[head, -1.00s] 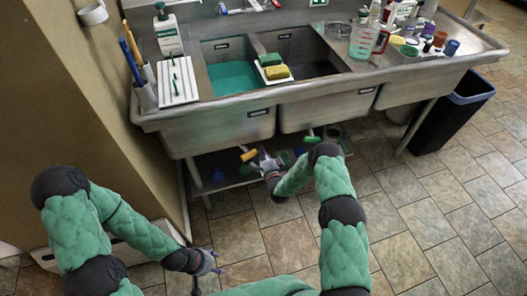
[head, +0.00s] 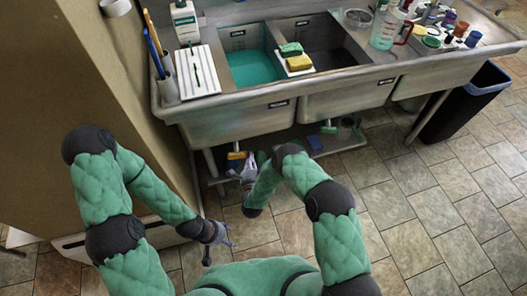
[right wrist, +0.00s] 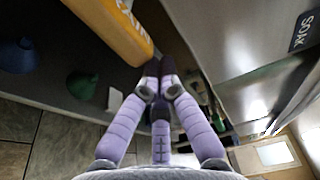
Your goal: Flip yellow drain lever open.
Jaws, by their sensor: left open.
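The yellow drain lever (head: 237,155) shows under the front of the left basin in the head view, lying roughly crosswise. In the right wrist view the yellow lever (right wrist: 118,25) is large and close, above and left of the fingertips. My right gripper (head: 246,170) is just below and right of it in the head view. Its purple fingers (right wrist: 160,75) converge with their tips together, with nothing seen between them. They are at the lever's side; whether they touch it I cannot tell. My left gripper (head: 224,240) is open and empty, low near the floor.
The steel sink (head: 290,105) overhangs the right hand. A green lever (head: 328,129) is under the right basin. Blue and green things (right wrist: 88,84) stand on the dark low shelf. A wall is at left; a black bin (head: 465,103) stands at right. The floor ahead is clear.

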